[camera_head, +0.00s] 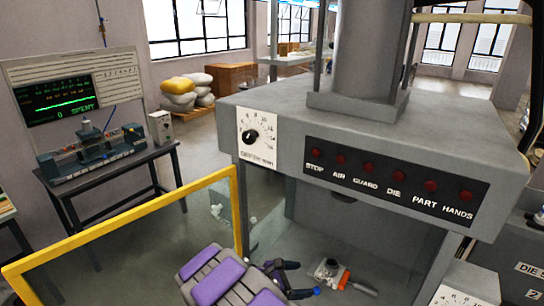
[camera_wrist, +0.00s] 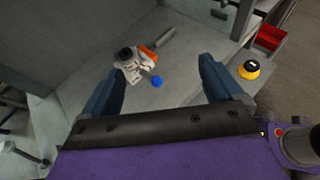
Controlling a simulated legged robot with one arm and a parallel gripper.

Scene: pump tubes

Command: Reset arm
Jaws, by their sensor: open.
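My gripper (camera_head: 306,278) is at the lower middle of the head view, inside the machine's open work area, with its two dark fingers apart. In the wrist view my gripper (camera_wrist: 162,62) is open, with nothing between the fingers. Beyond the fingers lies a pale metal fitting (camera_wrist: 128,70) with a black round top, apart from them. An orange piece (camera_wrist: 148,53) with a grey rod is beside it. The fitting (camera_head: 326,269) and the orange piece (camera_head: 343,281) also show right of my gripper in the head view. A small blue round spot (camera_wrist: 157,80) is near the fitting.
The grey press (camera_head: 440,125) with a row of red lamps overhangs the work area. A yellow-framed guard panel (camera_head: 120,225) stands at the left. A bench (camera_head: 108,178) stands far left.

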